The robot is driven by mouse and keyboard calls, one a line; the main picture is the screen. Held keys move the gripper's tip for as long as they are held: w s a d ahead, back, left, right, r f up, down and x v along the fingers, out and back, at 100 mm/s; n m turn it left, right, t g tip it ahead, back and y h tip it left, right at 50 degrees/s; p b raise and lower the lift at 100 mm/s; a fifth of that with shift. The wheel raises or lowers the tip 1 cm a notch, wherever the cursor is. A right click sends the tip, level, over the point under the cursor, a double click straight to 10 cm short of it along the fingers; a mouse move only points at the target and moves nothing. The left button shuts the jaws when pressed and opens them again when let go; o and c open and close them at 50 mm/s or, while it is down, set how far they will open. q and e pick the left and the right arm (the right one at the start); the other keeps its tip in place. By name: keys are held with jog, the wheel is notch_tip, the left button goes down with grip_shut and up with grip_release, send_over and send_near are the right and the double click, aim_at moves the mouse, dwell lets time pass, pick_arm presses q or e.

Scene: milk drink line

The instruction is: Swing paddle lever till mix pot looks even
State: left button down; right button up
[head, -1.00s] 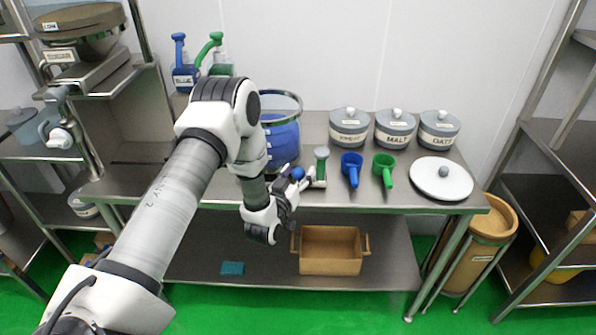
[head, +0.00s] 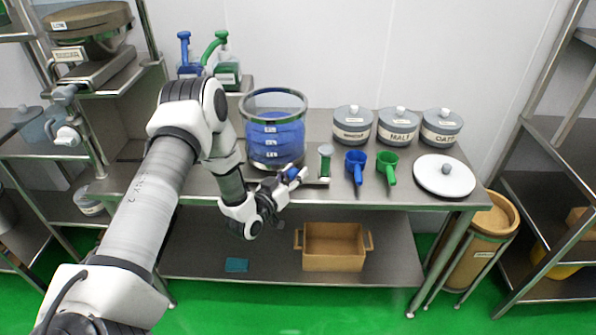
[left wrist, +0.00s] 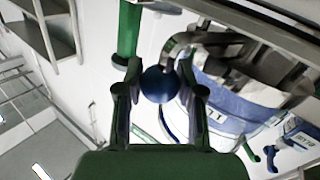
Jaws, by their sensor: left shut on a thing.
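The mix pot (head: 275,140) is a clear drum with a grey rim on the table, left of the middle. In the head view its contents look mostly blue with several pale labels or bands. In the left wrist view the pot (left wrist: 215,100) shows blue and whitish areas; I cannot tell whether the mix is even. The paddle lever ends in a blue ball knob (left wrist: 158,84). My left gripper (head: 284,184) is shut on this knob at the pot's front right, and its fingers (left wrist: 158,98) sit on either side of the ball. My right gripper is not in view.
A green post with a pale cap (head: 325,163) stands right beside the knob. A blue scoop (head: 355,165), a green scoop (head: 388,165), labelled jars (head: 397,127) and a white lid (head: 444,177) are further right. A brown crate (head: 333,248) sits on the lower shelf.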

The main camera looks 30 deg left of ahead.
pick_arm(q)
jog(key=shift+s+a+m+h+p, duration=0.35)
jog(key=shift+s+a+h, duration=0.15)
jog(key=shift+s+a, duration=0.55)
jog(key=shift+s+a+r, duration=0.1)
jog(key=shift+s+a, duration=0.35)
jog(key=shift+s, duration=0.1)
jog(key=shift+s+a+p, duration=0.35)
jog(key=shift+s+a, duration=0.2)
jog(key=shift+a, duration=0.25)
jog(key=c, duration=0.7)
grip_release()
jog(key=shift+s, duration=0.1)
jog(key=s, duration=1.1)
jog(key=shift+s+a, duration=0.35)
jog(key=shift+s, duration=0.05)
jog(key=shift+f, duration=0.2)
